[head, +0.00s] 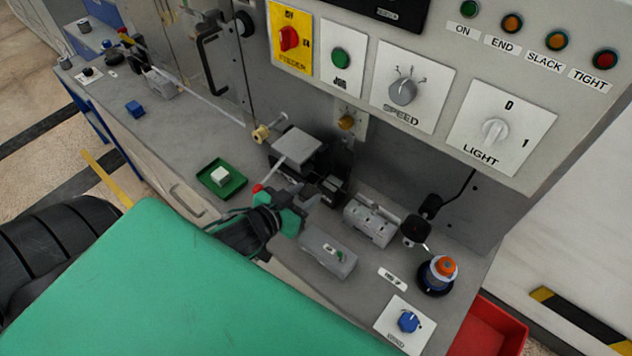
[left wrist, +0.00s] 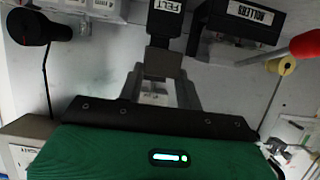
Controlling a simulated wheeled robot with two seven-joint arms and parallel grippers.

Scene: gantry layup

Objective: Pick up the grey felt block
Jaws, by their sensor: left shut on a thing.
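The grey felt block (left wrist: 163,63) is a dark grey piece between the fingertips of my left gripper (left wrist: 163,76) in the left wrist view. The gripper is shut on it. A black holder labelled FELT (left wrist: 165,25) is directly beyond the block; I cannot tell whether they touch. In the head view my left gripper (head: 304,203) is low over the grey bench, beside the black fittings (head: 332,186) under the machine panel. The block is too small and covered to make out there. My right gripper is in neither view.
A black ROLLERS block (left wrist: 240,20) and a red-tipped lever (left wrist: 303,46) are close to the gripper. A green tray (head: 236,186) with a pale block is left on the bench (head: 180,135). A grey box (head: 328,254) and an orange-topped knob (head: 444,267) stand right.

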